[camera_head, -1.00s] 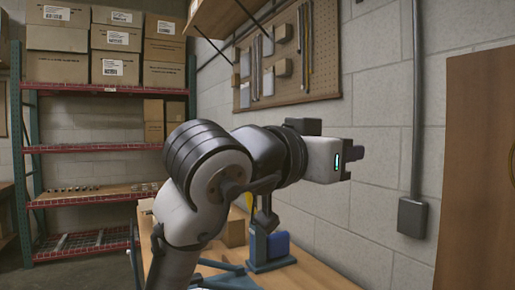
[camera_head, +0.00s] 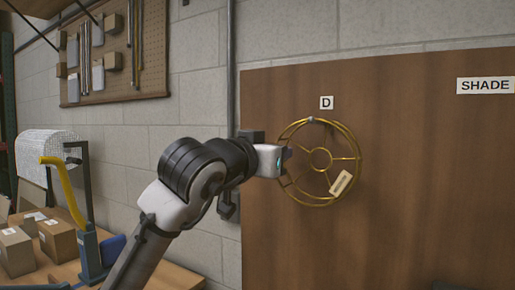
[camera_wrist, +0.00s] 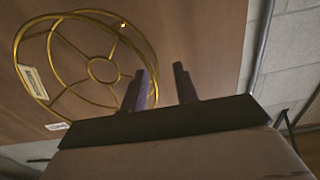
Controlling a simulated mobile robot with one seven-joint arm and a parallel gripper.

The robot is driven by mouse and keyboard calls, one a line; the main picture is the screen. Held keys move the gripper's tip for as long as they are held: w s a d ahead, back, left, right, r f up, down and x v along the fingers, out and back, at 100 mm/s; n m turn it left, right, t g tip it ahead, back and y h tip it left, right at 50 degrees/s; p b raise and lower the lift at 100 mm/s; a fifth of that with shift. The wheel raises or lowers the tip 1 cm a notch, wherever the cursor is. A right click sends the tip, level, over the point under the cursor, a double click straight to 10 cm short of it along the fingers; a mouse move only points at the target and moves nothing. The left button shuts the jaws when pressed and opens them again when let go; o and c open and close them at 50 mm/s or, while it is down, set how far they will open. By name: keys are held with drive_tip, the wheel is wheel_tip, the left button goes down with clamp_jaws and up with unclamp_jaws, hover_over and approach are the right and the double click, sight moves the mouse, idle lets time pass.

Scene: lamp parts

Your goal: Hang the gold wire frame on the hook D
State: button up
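The gold wire frame (camera_head: 350,158), a spoked double ring with a pale tag, is flat against the brown board below the label D (camera_head: 326,102). Its top rim meets a small grey hook (camera_head: 311,119); I cannot tell exactly how the rim sits on it. My gripper (camera_head: 287,163) points at the frame's left edge, its fingertips small and dark there. In the wrist view the frame (camera_wrist: 103,69) lies to the left, partly behind one finger. My gripper's two fingers (camera_wrist: 166,84) are apart, with nothing visible held between them.
The brown board (camera_head: 430,190) fills the right side and carries a SHADE label (camera_head: 485,85). A grey conduit (camera_head: 231,70) runs down the block wall beside it. At left, a bench (camera_head: 165,275) holds boxes (camera_head: 58,240) and a yellow-handled tool (camera_head: 63,185). A pegboard (camera_head: 150,50) hangs above.

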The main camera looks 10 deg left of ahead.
drive_tip(key=shift+w+d, duration=0.25)
drive_tip(key=shift+w, duration=0.35)
clamp_jaws()
unclamp_jaws()
